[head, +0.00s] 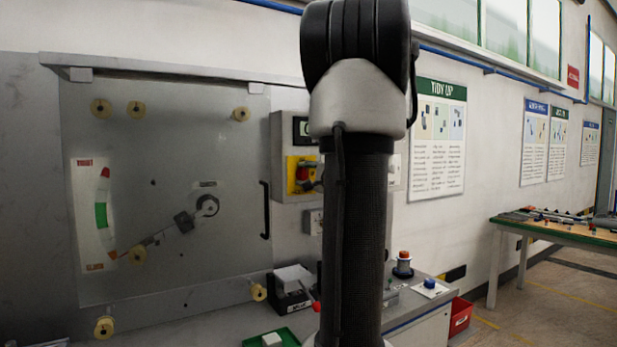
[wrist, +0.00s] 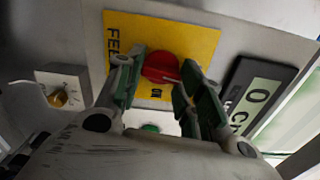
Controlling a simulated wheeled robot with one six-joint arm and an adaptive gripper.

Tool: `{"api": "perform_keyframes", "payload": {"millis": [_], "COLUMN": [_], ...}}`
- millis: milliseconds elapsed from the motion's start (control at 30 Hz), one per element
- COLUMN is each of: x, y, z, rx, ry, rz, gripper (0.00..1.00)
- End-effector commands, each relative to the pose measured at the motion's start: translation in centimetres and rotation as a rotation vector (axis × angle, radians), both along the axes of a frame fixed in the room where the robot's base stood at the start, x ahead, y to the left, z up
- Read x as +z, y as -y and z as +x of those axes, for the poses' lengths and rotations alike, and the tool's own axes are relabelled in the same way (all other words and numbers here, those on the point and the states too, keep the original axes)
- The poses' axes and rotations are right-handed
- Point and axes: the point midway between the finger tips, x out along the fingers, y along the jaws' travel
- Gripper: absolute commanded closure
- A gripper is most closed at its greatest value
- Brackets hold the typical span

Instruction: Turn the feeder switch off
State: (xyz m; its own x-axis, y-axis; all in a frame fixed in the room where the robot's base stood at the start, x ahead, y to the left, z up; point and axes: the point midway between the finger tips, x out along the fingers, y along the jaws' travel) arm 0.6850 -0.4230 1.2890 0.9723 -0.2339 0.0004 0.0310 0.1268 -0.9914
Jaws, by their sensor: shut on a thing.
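The feeder switch is a red knob (wrist: 162,68) on a yellow plate (wrist: 200,40) with partly hidden lettering. In the wrist view, my gripper (wrist: 158,78) has its green-padded fingers on either side of the red knob and is shut on it. The word ON shows on the plate just below the knob. In the head view, the yellow plate (head: 294,176) is on a grey box, and my arm covers part of it. The gripper is mostly hidden behind the arm there.
A key switch (wrist: 62,95) is left of the plate, and a dark sign (wrist: 258,95) is at its right. In the head view, a large panel with a gauge (head: 92,215) stands at left. A bench (head: 410,310) with small items lies below the grey box.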

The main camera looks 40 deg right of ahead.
Motion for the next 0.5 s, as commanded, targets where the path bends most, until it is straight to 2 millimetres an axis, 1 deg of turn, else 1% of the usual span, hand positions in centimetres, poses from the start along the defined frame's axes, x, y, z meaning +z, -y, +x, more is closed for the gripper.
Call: {"api": "perform_keyframes", "payload": {"millis": [200, 500], "x": [-0.06, -0.06], "y": [-0.02, -0.03], "z": [-0.02, -0.01], "rx": [0.0, 0.0], "ry": [-0.024, -0.037], "rz": [-0.093, -0.14], "gripper": [0.87, 0.87]}}
